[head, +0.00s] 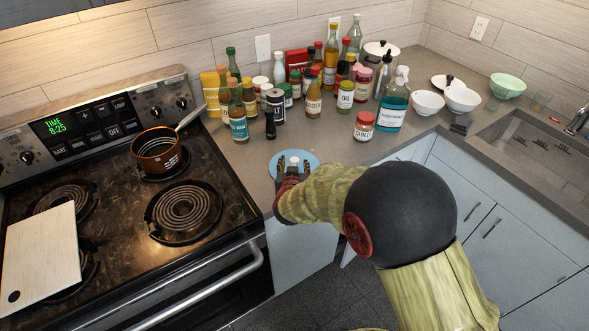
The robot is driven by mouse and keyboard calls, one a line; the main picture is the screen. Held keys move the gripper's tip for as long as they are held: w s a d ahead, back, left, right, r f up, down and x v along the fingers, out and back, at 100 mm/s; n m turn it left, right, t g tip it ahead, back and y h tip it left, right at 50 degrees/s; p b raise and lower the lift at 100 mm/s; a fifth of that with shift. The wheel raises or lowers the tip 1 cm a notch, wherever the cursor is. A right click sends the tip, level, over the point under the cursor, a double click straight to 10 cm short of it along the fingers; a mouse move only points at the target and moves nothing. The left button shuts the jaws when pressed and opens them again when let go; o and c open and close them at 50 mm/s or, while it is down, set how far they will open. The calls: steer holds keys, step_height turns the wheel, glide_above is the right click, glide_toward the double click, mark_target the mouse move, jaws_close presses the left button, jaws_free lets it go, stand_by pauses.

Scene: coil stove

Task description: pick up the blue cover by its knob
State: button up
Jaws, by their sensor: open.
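The blue cover (311,159) lies on the grey counter just right of the stove, near the counter's front edge. Its pale knob (294,160) shows at its middle. My gripper (293,166) is over the cover, with its open fingers on either side of the knob. I cannot tell whether the fingers touch the knob. My gripper and arm hide the near part of the cover.
A coil stove (110,235) is at left, with a copper pot (158,152) and a white board (40,255) on it. Several bottles and jars crowd behind the cover, including a chilli jar (363,127). White bowls (428,102) and a sink (535,150) are at right.

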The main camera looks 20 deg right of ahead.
mark_target(294, 164)
steer(key=shift+x, duration=1.15)
steer(key=c, duration=0.3)
jaws_close()
